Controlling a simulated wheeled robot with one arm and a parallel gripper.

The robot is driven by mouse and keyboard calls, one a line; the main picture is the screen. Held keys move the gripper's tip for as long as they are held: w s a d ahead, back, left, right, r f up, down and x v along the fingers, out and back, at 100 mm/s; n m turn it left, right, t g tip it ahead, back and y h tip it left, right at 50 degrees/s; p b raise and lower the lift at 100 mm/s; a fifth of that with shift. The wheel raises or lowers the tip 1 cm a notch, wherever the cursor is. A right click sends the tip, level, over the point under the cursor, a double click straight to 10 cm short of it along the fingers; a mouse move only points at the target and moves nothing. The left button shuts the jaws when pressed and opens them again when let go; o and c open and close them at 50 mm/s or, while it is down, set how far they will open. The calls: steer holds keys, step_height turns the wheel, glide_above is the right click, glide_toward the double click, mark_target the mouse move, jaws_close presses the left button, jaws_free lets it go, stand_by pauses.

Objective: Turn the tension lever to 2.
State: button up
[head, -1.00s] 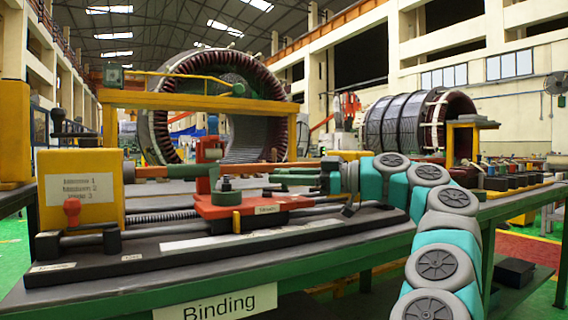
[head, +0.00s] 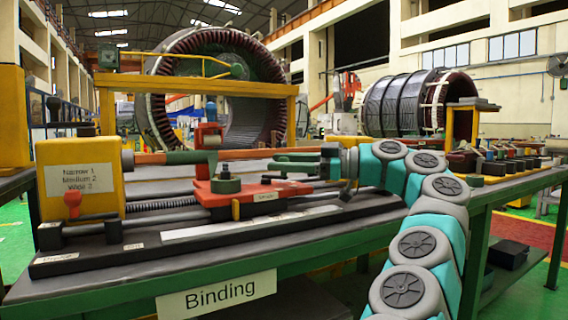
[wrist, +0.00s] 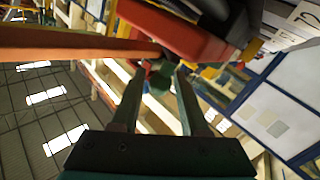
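A red carriage (head: 240,200) sits on the bench rail in the head view, with a small white label on its front. A red upright block (head: 208,137) stands behind it. A dark green lever-like piece (head: 190,157) projects left from below the block; I cannot tell for certain that it is the tension lever. My gripper (head: 268,162) points left above the carriage's right part, apart from the green piece. In the wrist view its fingers (wrist: 159,72) are apart with nothing between them; a blurred green part (wrist: 158,80) shows beyond the tips.
A yellow box (head: 80,180) labelled Narrow 1, Medium 2, Wide 3 stands at left, with a red-knobbed lever (head: 72,203) in front. A threaded rod (head: 160,205) runs to the carriage. A "Binding" sign (head: 220,294) hangs on the bench edge. Coloured blocks (head: 490,165) line the right bench.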

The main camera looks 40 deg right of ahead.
steer(key=shift+o, duration=1)
steer(key=shift+p+v, duration=1.5)
steer(key=shift+v, duration=1.15)
steer(key=shift+p+v, duration=1.05)
steer(key=shift+v, duration=0.2)
